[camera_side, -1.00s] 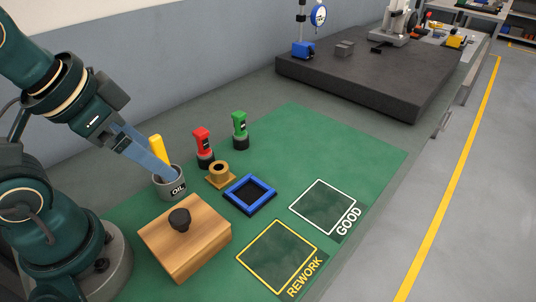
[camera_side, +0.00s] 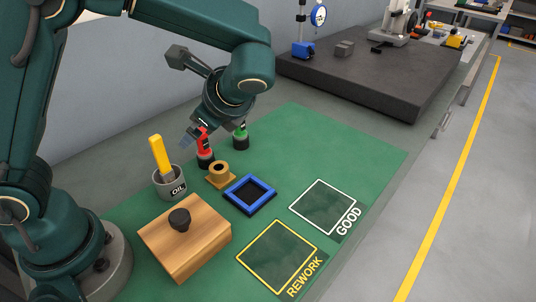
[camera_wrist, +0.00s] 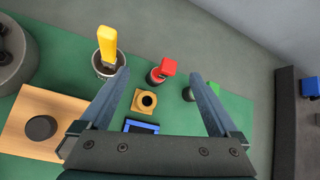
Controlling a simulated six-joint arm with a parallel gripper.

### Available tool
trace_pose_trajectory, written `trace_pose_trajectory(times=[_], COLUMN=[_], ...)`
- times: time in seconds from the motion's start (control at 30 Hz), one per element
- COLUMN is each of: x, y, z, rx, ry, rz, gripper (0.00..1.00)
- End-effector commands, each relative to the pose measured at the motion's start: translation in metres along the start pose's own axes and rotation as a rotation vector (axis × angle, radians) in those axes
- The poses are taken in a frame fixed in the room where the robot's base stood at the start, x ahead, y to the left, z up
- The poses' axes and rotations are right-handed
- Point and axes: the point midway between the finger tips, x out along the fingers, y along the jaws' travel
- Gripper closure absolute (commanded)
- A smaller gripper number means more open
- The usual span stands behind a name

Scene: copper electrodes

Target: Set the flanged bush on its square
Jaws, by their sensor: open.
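The flanged bush (camera_side: 219,172) is a brass-coloured ring on a square flange. It stands on the green mat between the oil pot and the blue frame, and also shows in the wrist view (camera_wrist: 146,101) between my fingers. My gripper (camera_side: 208,135) is open and empty, above and behind the bush, near the red and green stamps; its fingers also spread wide in the wrist view (camera_wrist: 158,73). The white GOOD square (camera_side: 322,206) and the yellow REWORK square (camera_side: 277,257) are both bare.
The oil pot (camera_side: 170,184) holds a yellow-handled tool (camera_side: 159,157). A red stamp (camera_side: 204,143) and a green stamp (camera_side: 240,131) stand behind the bush. The blue frame (camera_side: 250,193) is beside it. A wooden block with a black knob (camera_side: 187,240) is at the front left.

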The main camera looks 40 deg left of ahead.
Motion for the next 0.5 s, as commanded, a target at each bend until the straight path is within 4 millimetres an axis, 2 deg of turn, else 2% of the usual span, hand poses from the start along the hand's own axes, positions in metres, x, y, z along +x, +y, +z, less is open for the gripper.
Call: trace_pose_trajectory(times=[0.03, 0.13, 0.3, 0.4, 0.5], x=[0.004, 0.011, 0.025, 0.032, 0.036], y=[-0.002, -0.003, 0.006, 0.017, 0.025], z=[-0.014, -0.038, -0.077, -0.092, -0.099], rx=[0.067, 0.183, 0.335, 0.394, 0.434], ry=[-0.04, -0.116, -0.208, -0.234, -0.253], rz=[-0.016, -0.052, -0.102, -0.112, -0.112], gripper=[0.03, 0.03, 0.03, 0.03, 0.03])
